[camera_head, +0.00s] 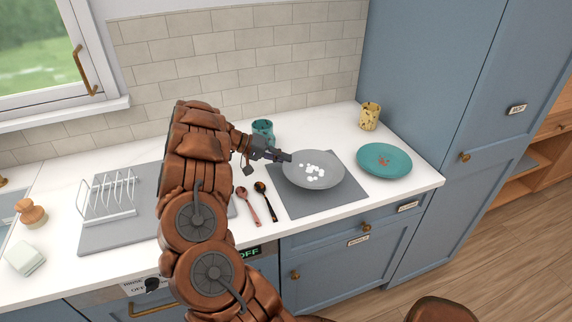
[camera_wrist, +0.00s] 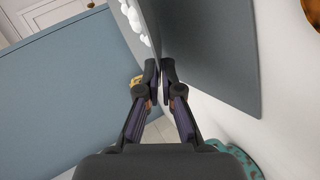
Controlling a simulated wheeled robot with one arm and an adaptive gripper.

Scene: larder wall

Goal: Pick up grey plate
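The grey plate (camera_head: 318,180) is over the dark grey mat (camera_head: 290,204) on the counter, with several small white bits on its face. In the wrist view the plate (camera_wrist: 148,18) is seen nearly edge-on, with white bits on its left side. My gripper (camera_head: 288,157) is at the plate's left rim. In the wrist view my gripper's fingertips (camera_wrist: 159,69) are close together, one on each side of the rim, which runs in between them. I cannot tell whether the plate's underside touches the mat.
A teal plate (camera_head: 386,163) and yellow cup (camera_head: 370,116) are to the right. A teal cup (camera_head: 263,128) stands behind my gripper. A copper spoon (camera_head: 248,204) and a dark spoon (camera_head: 266,200) lie left of the mat. A white rack (camera_head: 108,200) stands further left. A tall blue cupboard (camera_head: 430,90) closes the right.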

